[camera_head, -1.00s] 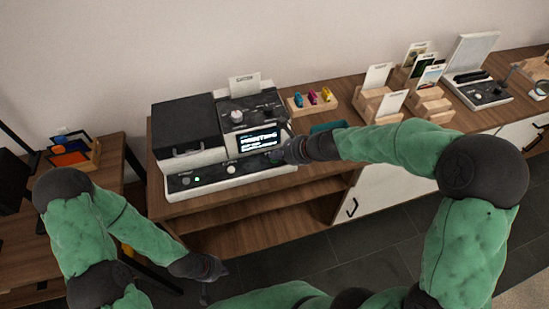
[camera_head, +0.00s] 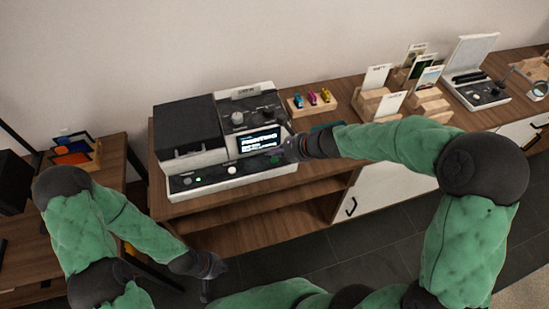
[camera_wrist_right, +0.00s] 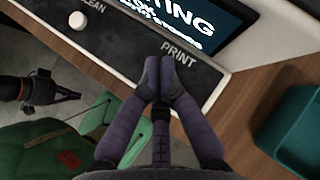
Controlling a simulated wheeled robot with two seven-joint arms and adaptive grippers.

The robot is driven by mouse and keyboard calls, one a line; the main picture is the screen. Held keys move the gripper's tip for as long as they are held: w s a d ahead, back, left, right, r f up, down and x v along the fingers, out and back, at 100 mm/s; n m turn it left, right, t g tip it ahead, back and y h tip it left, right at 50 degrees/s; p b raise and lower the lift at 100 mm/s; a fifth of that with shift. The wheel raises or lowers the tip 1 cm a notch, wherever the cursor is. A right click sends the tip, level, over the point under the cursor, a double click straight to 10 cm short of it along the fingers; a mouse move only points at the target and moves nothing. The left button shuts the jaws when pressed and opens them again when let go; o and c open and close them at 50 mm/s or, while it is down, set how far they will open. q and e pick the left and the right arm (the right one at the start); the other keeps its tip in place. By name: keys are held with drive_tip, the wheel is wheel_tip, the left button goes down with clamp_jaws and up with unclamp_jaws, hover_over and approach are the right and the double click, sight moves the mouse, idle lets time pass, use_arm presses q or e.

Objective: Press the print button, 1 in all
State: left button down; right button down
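The printer (camera_head: 187,125) is a black and white machine on the wooden cabinet. Its screen (camera_head: 258,141) reads "PRINTING". A "PRINT" label (camera_wrist_right: 179,53) is on the black front strip in the right wrist view. My right gripper (camera_wrist_right: 158,75) has its fingertips together, empty, just below that label; they hide part of the strip there. In the head view my right gripper (camera_head: 291,150) is at the printer's right front corner. A dark greenish spot on the strip shows beside it; contact cannot be told. My left gripper (camera_head: 208,272) hangs low in front of the cabinet, its fingers unclear.
A white knob (camera_wrist_right: 77,20) sits by the "CLEAN" label. A wooden tray (camera_head: 312,101) with coloured pieces stands behind the right gripper. A teal box (camera_wrist_right: 292,134) is right of the printer. Card holders (camera_head: 431,103) stand further right.

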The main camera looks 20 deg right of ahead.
sight(277, 160)
drive_tip(key=shift+r+p, duration=2.35)
drive_tip(key=shift+r, duration=0.2)
drive_tip(key=shift+f, duration=0.1)
